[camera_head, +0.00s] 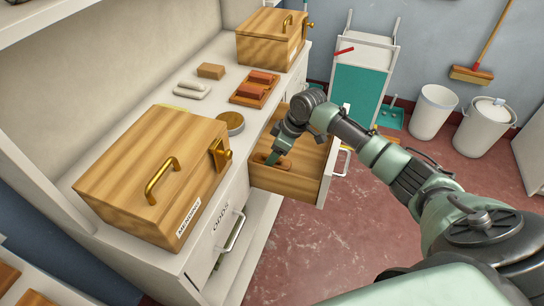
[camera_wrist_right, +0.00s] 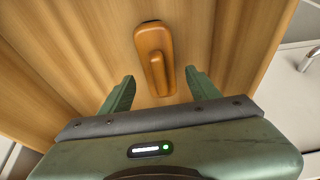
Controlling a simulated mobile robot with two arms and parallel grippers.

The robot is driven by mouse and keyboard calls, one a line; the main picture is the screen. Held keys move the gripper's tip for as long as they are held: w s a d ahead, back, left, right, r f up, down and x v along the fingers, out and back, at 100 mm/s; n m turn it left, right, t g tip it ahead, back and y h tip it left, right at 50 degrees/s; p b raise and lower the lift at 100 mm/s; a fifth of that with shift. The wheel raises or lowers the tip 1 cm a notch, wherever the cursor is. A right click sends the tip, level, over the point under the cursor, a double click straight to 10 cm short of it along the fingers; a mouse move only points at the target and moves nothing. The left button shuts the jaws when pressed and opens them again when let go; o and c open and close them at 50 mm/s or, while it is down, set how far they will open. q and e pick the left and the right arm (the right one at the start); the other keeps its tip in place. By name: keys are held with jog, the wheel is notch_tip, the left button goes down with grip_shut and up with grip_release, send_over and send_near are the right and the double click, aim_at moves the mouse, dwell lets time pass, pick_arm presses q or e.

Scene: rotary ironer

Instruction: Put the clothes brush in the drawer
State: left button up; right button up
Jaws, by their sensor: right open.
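The clothes brush (camera_wrist_right: 153,52), orange-brown with a raised handle, lies on the wooden floor of the open drawer (camera_head: 284,185). In the head view the brush (camera_head: 260,158) shows in part beside my right gripper (camera_head: 273,160), which is down inside the drawer. In the right wrist view my right gripper (camera_wrist_right: 160,84) is open, with its green fingers apart. The brush's near end reaches between the fingertips, and neither finger visibly touches it. My left gripper is not in view.
A wooden box (camera_head: 150,165) with a brass handle stands on the counter left of the drawer. A closed drawer labelled ODDS (camera_head: 222,235) is beside it. A tray (camera_head: 244,101) with reddish-brown pieces and a round tin (camera_head: 230,122) sit behind. Red floor is clear in front.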

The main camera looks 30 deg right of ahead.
jog(key=v, duration=1)
jog(key=shift+a, duration=0.1)
